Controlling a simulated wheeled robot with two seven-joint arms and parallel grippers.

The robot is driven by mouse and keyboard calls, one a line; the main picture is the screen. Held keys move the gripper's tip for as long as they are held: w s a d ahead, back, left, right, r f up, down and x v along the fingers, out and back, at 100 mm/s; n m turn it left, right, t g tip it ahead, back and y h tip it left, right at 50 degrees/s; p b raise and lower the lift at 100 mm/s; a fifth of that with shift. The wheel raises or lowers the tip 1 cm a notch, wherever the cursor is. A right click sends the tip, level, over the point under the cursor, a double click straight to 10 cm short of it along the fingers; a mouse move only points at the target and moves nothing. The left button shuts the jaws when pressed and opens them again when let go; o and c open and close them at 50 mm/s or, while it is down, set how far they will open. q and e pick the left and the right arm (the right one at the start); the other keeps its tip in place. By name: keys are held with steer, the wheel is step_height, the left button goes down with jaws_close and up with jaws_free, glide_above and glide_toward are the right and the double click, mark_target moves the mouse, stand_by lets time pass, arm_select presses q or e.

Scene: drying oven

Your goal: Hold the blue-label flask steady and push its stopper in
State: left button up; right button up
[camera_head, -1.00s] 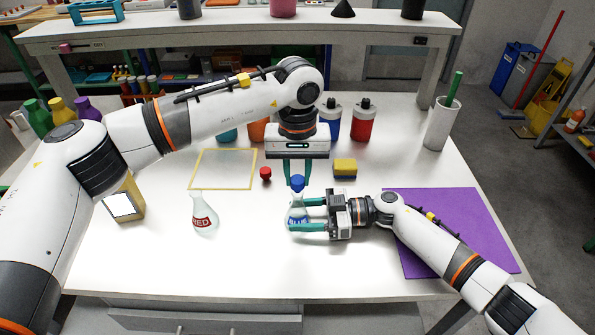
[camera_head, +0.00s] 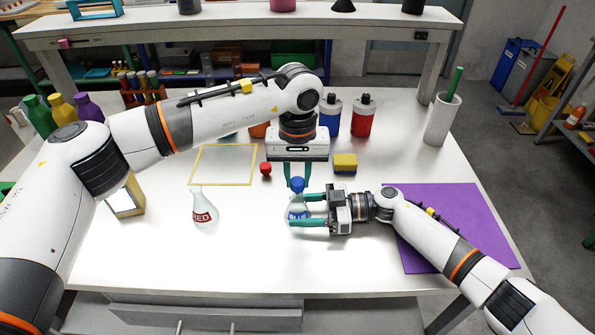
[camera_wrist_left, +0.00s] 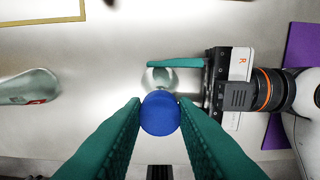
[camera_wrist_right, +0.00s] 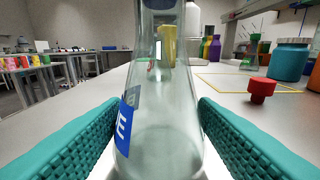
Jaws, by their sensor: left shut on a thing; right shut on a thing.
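The blue-label flask (camera_head: 296,209) stands upright on the white table in the head view. My right gripper (camera_head: 308,211) reaches in from the right and is shut on its body; the right wrist view shows the glass (camera_wrist_right: 160,110) between the green fingers, with the blue label (camera_wrist_right: 127,125) on its left side. The blue stopper (camera_head: 297,185) is at the flask's mouth. My left gripper (camera_head: 297,176) points down from above and is shut on the stopper, which also shows between its fingertips in the left wrist view (camera_wrist_left: 160,113). How deep the stopper sits is hidden.
A red-label flask (camera_head: 201,207) stands to the left. A purple mat (camera_head: 455,215) lies under my right arm. The table front is clear.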

arm_select(q)
steer(key=o, duration=1)
steer(key=shift+r, duration=2.5)
arm_select(e)
steer(key=shift+f, duration=0.1)
steer(key=o, duration=0.8)
steer(key=shift+o, duration=0.2)
steer(key=shift+d, duration=0.1)
